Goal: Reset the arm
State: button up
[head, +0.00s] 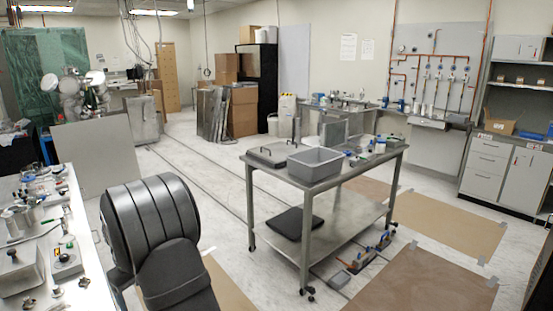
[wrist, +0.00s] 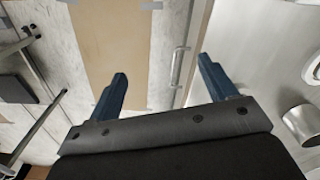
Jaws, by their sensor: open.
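My gripper (wrist: 162,68) shows in the wrist view with its two blue fingers spread wide apart. It is open, and nothing is between the fingers. Beyond the fingertips lie brown paper on the floor and a long metal handle at the edge of a pale work surface. In the head view my dark, ribbed arm stands at the lower left beside the white bench (head: 82,235). My gripper itself is not visible in the head view.
The bench holds several small tools and metal vessels; a metal cup (wrist: 302,124) shows at the wrist view's right. A wheeled steel cart (head: 350,205) carries a grey bin (head: 315,165). Brown paper (head: 420,280) covers floor on the right. Open floor lies between bench and cart.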

jog(key=w+d+f+m, duration=0.2)
jog(key=w+d+f, duration=0.1)
jog(key=d, duration=0.5)
jog(key=w+d+f+m, duration=0.3)
jog(key=d, duration=0.6)
jog(key=w+d+f+m, duration=0.2)
jog(key=w+d+f, duration=0.1)
jog(key=d, duration=0.6)
jog(key=shift+w+f+m, duration=0.3)
jog(key=shift+w+m, duration=0.05)
jog(key=shift+m, duration=0.05)
